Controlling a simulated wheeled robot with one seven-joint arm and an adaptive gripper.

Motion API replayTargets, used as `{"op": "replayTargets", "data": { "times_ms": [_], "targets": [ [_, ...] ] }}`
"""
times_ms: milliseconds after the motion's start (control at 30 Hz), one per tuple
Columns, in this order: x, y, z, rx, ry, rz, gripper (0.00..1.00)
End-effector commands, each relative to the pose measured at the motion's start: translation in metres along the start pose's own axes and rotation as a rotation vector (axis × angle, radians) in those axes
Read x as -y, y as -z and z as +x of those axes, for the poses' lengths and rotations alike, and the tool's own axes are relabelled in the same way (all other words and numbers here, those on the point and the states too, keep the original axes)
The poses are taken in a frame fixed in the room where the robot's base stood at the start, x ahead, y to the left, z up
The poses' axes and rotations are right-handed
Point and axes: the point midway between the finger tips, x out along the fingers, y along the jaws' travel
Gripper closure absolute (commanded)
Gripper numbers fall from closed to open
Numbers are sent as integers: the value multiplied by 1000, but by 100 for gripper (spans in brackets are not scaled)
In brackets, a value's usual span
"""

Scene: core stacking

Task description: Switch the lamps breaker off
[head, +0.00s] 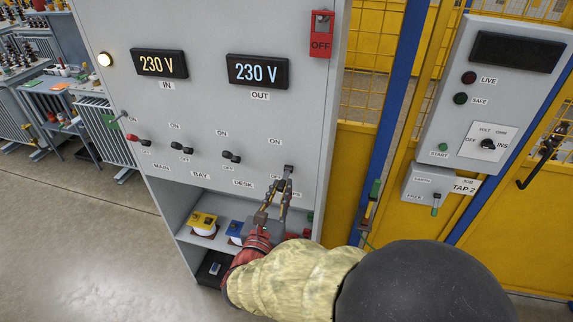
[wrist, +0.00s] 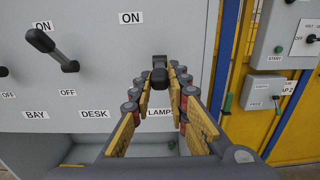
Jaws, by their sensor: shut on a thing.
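The lamps breaker lever (wrist: 159,70) sticks out of the grey panel (head: 205,115) above the LAMPS label (wrist: 160,113). My gripper (wrist: 160,88) is shut on this lever, with a finger on each side of it. In the head view my gripper (head: 286,182) reaches up to the lever at the right end of the breaker row. The ON label (wrist: 131,18) stands up and left of the lever. My fingers cover the lamps OFF label in the wrist view, and the lever's exact position is hard to tell.
The desk breaker lever (head: 231,157) is just left, then the bay (head: 181,148) and main (head: 141,141) levers. Two displays (head: 159,64) (head: 258,71) read 230 V. A red OFF tag (head: 321,35) hangs upper right. A shelf below holds yellow (head: 203,220) and blue items.

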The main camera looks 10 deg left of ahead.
Motion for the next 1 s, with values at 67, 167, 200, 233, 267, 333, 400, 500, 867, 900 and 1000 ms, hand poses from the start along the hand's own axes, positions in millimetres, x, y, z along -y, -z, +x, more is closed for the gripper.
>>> {"op": "replayTargets", "data": {
  "times_ms": [67,167,200,233,267,333,400,500,867,900,1000],
  "targets": [
    [0,2,0,-3,-1,-3,100],
    [0,2,0,-3,-1,-3,100],
    [0,3,0,-3,-1,-3,100],
    [0,4,0,-3,-1,-3,100],
    [0,5,0,-3,-1,-3,100],
    [0,9,0,-3,0,-3,100],
    [0,14,1,-4,0,-4,100],
    [0,21,1,-4,0,-4,100],
    [1,25,2,-4,0,-4,100],
    [1,25,2,-4,0,-4,100],
    [1,26,2,-3,0,-4,100]
  ]
}}
